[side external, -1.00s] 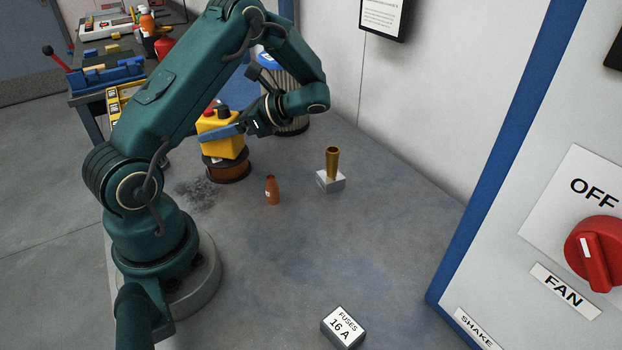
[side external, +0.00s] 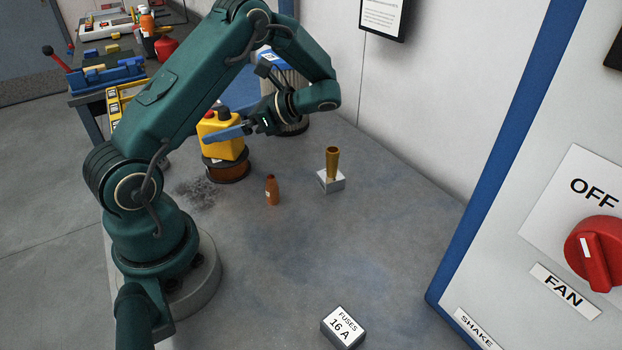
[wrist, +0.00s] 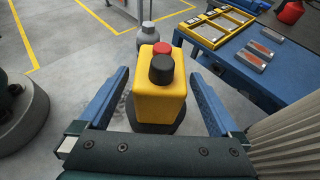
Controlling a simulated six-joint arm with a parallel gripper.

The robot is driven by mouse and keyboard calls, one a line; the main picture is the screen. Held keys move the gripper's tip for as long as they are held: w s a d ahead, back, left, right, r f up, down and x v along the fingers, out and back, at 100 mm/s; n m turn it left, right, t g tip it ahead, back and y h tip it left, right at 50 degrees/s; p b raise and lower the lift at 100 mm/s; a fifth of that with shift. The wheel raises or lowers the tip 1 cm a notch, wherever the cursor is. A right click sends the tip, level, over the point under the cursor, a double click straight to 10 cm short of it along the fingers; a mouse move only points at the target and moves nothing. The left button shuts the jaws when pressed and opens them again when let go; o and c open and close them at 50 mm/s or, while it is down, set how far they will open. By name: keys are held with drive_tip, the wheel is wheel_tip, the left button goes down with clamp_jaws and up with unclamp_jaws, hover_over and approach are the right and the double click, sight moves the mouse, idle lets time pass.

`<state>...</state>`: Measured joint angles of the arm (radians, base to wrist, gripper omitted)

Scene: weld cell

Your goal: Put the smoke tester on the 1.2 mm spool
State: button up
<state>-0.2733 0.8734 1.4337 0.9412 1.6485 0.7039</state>
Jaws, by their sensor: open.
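The smoke tester appears to be the yellow box (side external: 229,149) with a red and a black knob on top. It stands upright on a copper-coloured wire spool with dark flanges (side external: 228,172); I cannot read a size on the spool. In the wrist view the yellow box (wrist: 157,104) stands between my blue fingers, with the spool's dark rim (wrist: 172,127) below it. My gripper (side external: 213,137) is open, with a gap on both sides of the box in the wrist view (wrist: 158,76). One finger crosses in front of the box in the side view.
A small brown bottle (side external: 272,190) and a brass cup on a pale block (side external: 331,181) stand right of the spool. A ribbed cylinder (side external: 291,95) stands behind my gripper. A fuse box (side external: 342,327) lies at the front.

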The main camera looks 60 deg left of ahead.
drive_tip(key=v, duration=0.5)
drive_tip(key=shift+w+d, duration=0.1)
drive_tip(key=shift+d, duration=0.05)
drive_tip(key=shift+w+d+r+t, duration=0.1)
drive_tip(key=shift+d+r+t, duration=0.2)
drive_tip(key=shift+d, duration=0.05)
drive_tip(key=s+d+r+n+t+h, duration=0.2)
drive_tip(key=s+d+n+t+h, duration=0.1)
drive_tip(key=d+t, duration=0.4)
drive_tip(key=s+d+r+n+t+h, duration=0.2)
drive_tip(key=d+n+t+h, duration=0.4)
drive_tip(key=d, duration=0.7)
drive_tip(key=shift+s+d+r+t, duration=0.2)
drive_tip(key=shift+s+r+t, duration=0.2)
drive_tip(key=shift+t, duration=0.3)
